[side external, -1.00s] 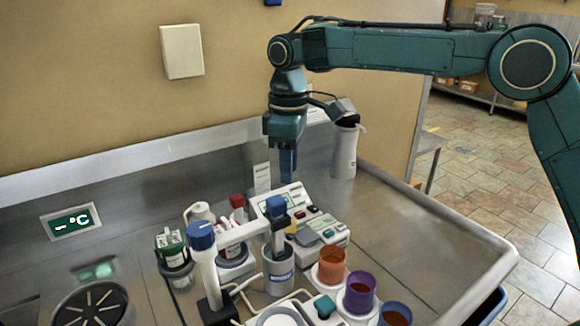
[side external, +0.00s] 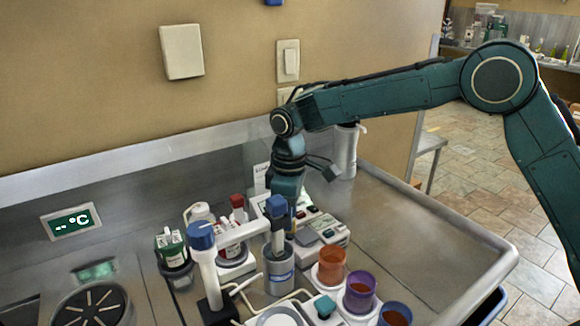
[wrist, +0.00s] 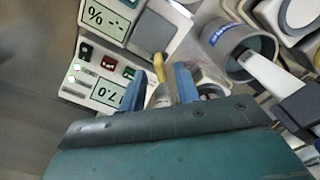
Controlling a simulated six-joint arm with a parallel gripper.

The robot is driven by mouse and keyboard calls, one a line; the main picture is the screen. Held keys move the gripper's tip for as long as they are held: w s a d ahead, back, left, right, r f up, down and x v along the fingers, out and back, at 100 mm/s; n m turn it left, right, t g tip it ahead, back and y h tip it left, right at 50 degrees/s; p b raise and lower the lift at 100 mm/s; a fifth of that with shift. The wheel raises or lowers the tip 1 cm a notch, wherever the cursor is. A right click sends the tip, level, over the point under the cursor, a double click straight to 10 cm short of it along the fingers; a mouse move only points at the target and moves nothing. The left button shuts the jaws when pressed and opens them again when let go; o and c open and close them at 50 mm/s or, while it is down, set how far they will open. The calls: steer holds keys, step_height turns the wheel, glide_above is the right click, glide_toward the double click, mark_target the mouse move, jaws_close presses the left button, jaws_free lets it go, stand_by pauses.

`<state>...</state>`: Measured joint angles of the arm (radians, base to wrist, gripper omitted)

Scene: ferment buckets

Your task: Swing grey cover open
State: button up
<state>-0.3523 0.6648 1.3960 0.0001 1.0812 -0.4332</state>
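The grey cover (wrist: 152,36) is a flat square flap on a white instrument with a "%" display (wrist: 103,19) in the wrist view. It lies flat, seemingly closed. In the side view the cover (side external: 307,237) is right of the blue-topped stand. My gripper (wrist: 160,86) has its two blue fingers apart, below the cover in the wrist picture and not touching it. A small yellow-tipped item (wrist: 159,68) shows between the fingers; I cannot tell that it is gripped. In the side view my fingertips are hidden behind the blue-topped stand.
A second white instrument (wrist: 75,92) reading 7.0 is beside the fingers. A grey metal cup (side external: 279,272) stands close to my gripper. Orange (side external: 331,268) and purple (side external: 359,293) cups stand in front. The bench's right side (side external: 420,250) is clear.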

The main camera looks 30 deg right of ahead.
steer(key=shift+f, duration=1.15)
jaws_close()
